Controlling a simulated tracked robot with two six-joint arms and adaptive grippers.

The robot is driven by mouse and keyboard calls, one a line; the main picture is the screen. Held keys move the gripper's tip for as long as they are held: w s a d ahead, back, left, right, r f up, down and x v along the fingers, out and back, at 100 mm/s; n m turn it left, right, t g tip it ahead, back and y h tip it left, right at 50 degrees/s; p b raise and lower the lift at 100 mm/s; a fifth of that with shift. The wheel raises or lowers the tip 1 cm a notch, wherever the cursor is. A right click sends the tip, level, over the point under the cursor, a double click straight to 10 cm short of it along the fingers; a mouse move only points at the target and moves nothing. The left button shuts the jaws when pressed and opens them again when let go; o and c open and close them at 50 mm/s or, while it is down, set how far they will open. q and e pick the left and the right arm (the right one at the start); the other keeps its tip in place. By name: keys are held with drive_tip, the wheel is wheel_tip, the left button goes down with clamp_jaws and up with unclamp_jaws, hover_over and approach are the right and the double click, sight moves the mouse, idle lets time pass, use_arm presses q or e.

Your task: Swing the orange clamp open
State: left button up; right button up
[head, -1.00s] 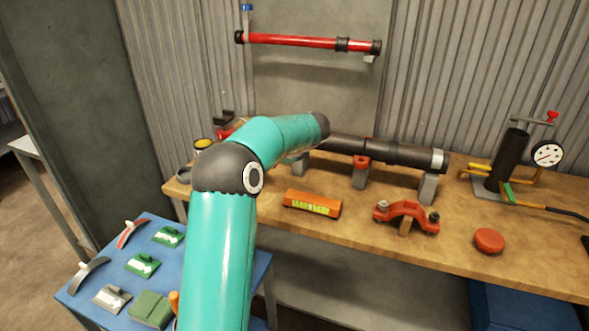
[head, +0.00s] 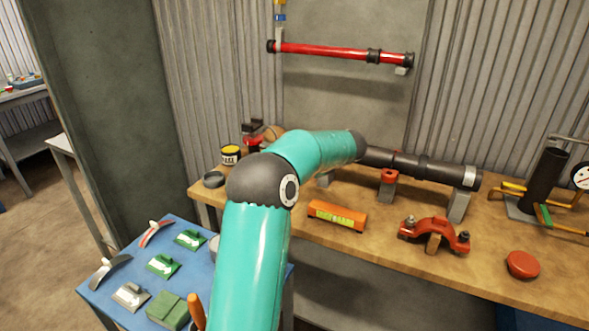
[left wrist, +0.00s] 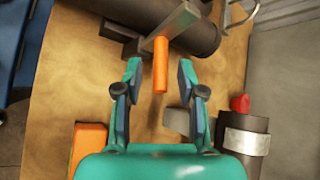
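In the left wrist view, an orange handle (left wrist: 160,68) sticks out from a grey metal bar (left wrist: 166,38) that lies across a dark pipe (left wrist: 196,20). I take this to be the orange clamp. My left gripper (left wrist: 159,64) is open, with one finger on each side of the handle and gaps between; the fingers do not visibly touch it. In the head view my teal arm covers this spot, so the clamp and my left gripper are hidden there. My right gripper is in neither view.
The bench (head: 375,240) holds a dark pipe on stands (head: 420,165), an orange level (head: 337,216), a red-orange coupling half (head: 435,232) and a red cap (head: 522,264). A blue table (head: 120,260) with trowels is at lower left. A red pipe (head: 340,52) hangs behind.

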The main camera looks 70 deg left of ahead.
use_arm(q)
drive_tip(key=shift+w+d+r, duration=0.2)
drive_tip(key=shift+d+r, duration=0.1)
drive_tip(key=shift+d, duration=0.15)
drive_tip(key=v, duration=1)
drive_tip(key=shift+d+r, duration=0.2)
drive_tip(key=shift+d, duration=0.15)
